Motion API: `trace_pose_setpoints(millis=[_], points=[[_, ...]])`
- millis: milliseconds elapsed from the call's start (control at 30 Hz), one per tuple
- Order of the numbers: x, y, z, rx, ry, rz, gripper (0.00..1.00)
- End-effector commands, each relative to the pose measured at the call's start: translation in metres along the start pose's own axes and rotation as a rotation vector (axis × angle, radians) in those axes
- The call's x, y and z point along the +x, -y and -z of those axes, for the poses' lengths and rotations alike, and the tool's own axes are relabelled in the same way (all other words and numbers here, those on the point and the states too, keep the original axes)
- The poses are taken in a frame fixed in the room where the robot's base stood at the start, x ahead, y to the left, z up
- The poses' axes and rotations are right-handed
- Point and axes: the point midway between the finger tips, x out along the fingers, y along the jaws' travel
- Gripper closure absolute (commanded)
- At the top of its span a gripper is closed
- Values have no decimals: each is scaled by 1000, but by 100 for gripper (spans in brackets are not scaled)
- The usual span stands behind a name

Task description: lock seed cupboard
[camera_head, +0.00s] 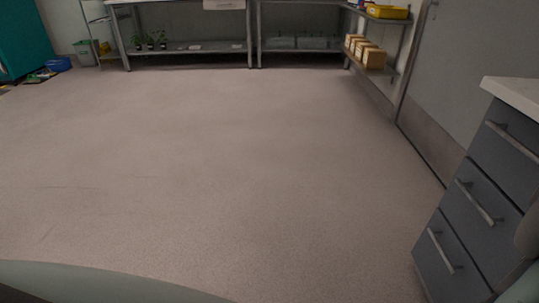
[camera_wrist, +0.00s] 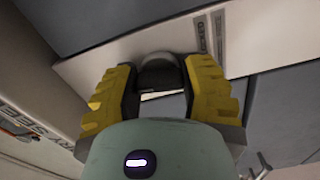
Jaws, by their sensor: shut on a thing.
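My gripper (camera_wrist: 162,74) has two yellow ridged fingers and shows in the wrist view. It is shut on a dark rounded thing (camera_wrist: 158,68) between its fingertips, partly hidden by the fingers. I cannot tell whether this is a key, a knob or part of a lock. Just behind it is a pale panel (camera_wrist: 239,30) with a small dark-lettered label (camera_wrist: 202,37). I cannot tell whether this panel belongs to the seed cupboard. My gripper is not visible in the head view.
In the head view, a grey drawer unit (camera_head: 443,246) with bar handles stands at the right. A grey door (camera_head: 455,60) is behind it. The floor (camera_head: 220,160) between is clear.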

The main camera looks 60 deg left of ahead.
Motion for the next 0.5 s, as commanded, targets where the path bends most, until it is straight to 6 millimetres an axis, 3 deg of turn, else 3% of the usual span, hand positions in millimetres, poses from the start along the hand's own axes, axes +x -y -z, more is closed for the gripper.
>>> trace_pose_setpoints(millis=[500], points=[[0,2,0,-182,-1,6,93]])
